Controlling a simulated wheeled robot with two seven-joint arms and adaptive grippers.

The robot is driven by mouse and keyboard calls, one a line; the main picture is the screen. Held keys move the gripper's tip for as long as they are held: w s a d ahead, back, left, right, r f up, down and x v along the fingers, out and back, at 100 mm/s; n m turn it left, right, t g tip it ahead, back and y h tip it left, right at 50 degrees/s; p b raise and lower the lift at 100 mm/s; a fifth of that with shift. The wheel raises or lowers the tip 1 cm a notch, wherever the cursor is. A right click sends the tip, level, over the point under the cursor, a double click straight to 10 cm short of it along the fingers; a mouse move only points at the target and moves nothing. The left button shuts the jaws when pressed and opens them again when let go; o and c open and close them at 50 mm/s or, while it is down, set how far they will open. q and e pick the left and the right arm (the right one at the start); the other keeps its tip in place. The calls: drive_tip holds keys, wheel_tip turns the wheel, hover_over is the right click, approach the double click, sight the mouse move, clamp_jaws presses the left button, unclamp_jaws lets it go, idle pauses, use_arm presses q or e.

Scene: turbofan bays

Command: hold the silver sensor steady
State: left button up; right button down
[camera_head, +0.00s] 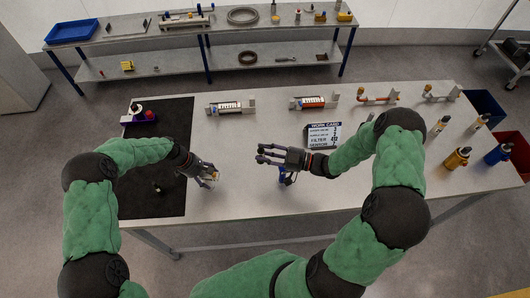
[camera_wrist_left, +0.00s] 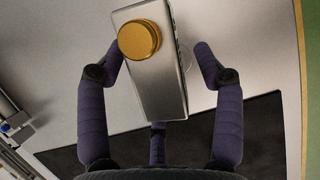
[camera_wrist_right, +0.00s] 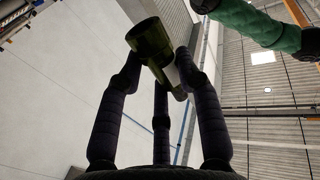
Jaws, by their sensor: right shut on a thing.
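A silver block with a round gold cap (camera_wrist_left: 158,85) stands between the fingers of my left gripper (camera_wrist_left: 160,62). The left finger is close to the block, and a gap shows between the block and the right finger, so the gripper looks open around it. In the head view this gripper (camera_head: 208,174) is just right of the dark mat. My right gripper (camera_wrist_right: 158,62) is shut on a dark green cylinder (camera_wrist_right: 148,38) with a paler grey part beside it. In the head view the right gripper (camera_head: 262,154) is above the middle of the table, with a blue part below it.
A work card (camera_head: 322,135) stands behind my right gripper. Holders with cylinders (camera_head: 230,106) line the table's far side. Several bottles (camera_head: 457,158) stand at the right, near blue and red bins (camera_head: 515,155). The dark mat (camera_head: 160,200) is mostly bare.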

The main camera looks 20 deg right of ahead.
use_arm(q)
drive_tip(key=shift+r, duration=0.15)
drive_tip(key=v, duration=1.1)
drive_tip(key=shift+r, duration=0.35)
drive_tip(key=shift+a, duration=0.1)
